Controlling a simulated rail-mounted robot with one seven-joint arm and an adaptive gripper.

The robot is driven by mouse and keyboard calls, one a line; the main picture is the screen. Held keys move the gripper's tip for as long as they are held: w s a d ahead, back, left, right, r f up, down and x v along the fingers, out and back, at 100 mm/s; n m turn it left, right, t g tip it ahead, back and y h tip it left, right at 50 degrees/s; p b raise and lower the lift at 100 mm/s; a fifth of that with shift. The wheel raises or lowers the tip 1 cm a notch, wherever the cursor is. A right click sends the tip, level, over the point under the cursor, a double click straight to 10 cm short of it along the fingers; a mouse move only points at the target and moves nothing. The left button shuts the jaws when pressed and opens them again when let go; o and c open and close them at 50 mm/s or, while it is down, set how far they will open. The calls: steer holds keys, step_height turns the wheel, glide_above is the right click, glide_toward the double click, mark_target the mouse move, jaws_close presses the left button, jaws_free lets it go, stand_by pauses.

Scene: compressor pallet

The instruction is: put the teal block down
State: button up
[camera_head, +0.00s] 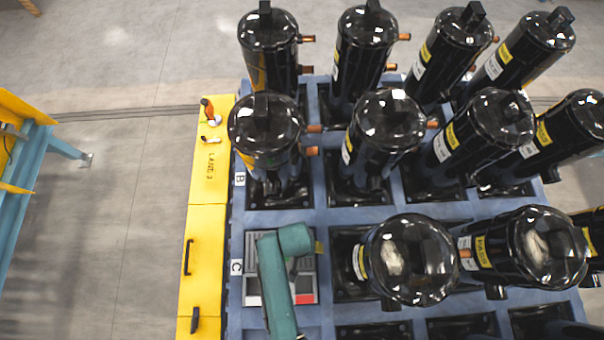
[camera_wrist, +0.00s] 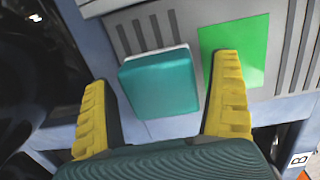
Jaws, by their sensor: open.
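The teal block (camera_wrist: 160,86) is in the wrist view, in front of the grey slotted plate (camera_wrist: 144,29) and over a pale square edge that shows behind it. It appears to rest on the plate, though any contact below is hidden. My gripper (camera_wrist: 162,75) is open, with a yellow finger on each side of the block and a visible gap on both sides. A bright green patch (camera_wrist: 238,50) lies on the plate right of the block, partly behind the right finger. In the head view my teal arm covers part of the plate (camera_head: 252,287), and I cannot make out the block.
The plate lies in a cell of the blue pallet (camera_head: 283,217) by label C. Several black compressors (camera_head: 385,135) stand close behind and to the right. A yellow rail (camera_head: 207,220) with handles runs along the left. A red patch (camera_head: 305,298) shows on the plate.

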step_height(320, 180, up, 12)
steer(key=p, duration=0.2)
steer(key=shift+w+a+p, duration=0.25)
steer(key=shift+a+p, duration=0.1)
steer(key=shift+p, duration=0.05)
